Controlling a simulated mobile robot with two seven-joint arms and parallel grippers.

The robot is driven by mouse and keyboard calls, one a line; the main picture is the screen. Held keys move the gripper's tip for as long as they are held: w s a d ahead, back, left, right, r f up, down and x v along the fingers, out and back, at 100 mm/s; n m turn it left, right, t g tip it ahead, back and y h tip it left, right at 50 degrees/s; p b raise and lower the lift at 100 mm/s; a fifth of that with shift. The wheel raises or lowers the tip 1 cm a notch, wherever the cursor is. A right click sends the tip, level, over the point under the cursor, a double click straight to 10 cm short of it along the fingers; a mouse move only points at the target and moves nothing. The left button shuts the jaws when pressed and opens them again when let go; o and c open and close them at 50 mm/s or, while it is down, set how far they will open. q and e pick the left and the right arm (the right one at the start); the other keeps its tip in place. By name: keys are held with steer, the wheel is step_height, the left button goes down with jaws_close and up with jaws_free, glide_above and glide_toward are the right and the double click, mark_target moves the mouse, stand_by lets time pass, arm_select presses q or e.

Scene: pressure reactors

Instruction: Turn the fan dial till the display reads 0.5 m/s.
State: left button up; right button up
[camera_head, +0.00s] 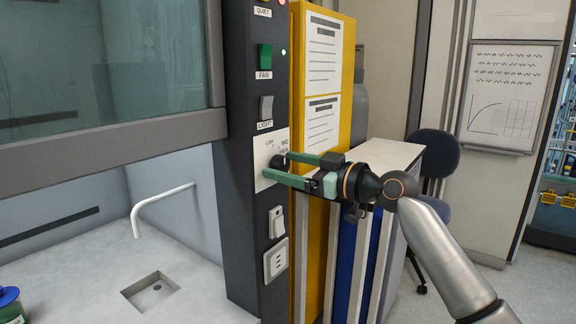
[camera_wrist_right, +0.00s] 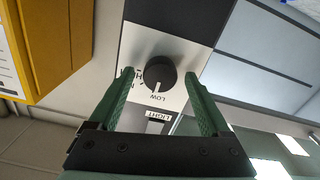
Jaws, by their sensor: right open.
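The fan dial (camera_head: 278,162) is a round black knob on a white plate marked LOW, MED and HIGH, on the dark post of the fume hood. In the right wrist view the dial (camera_wrist_right: 160,72) sits between my fingers, with LOW printed just below it. My right gripper (camera_head: 272,167) is open, its two green fingers pointing at the plate on either side of the knob. In the right wrist view, gaps show between the knob and both fingers (camera_wrist_right: 160,82). No airflow display reading can be seen. My left gripper is out of view.
Above the dial are a LIGHT switch (camera_head: 266,108) and a green FAN switch (camera_head: 265,57). Sockets (camera_head: 275,260) sit below. A yellow cabinet (camera_head: 346,85) stands close on the right. The hood sash (camera_head: 110,140) and sink (camera_head: 150,290) are on the left.

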jaws_close()
stand_by(0.5)
steer(key=shift+r+m+p, duration=0.1)
steer(key=shift+m+p, duration=0.3)
steer(key=shift+p, duration=0.05)
steer(key=m+p, duration=0.2)
steer(key=shift+m, duration=0.4)
steer(key=m+p, duration=0.2)
steer(key=m, duration=0.1)
steer(key=shift+w, duration=0.1)
steer(key=shift+m+p, duration=0.8)
steer(key=shift+m, duration=0.2)
steer(key=shift+f, duration=0.2)
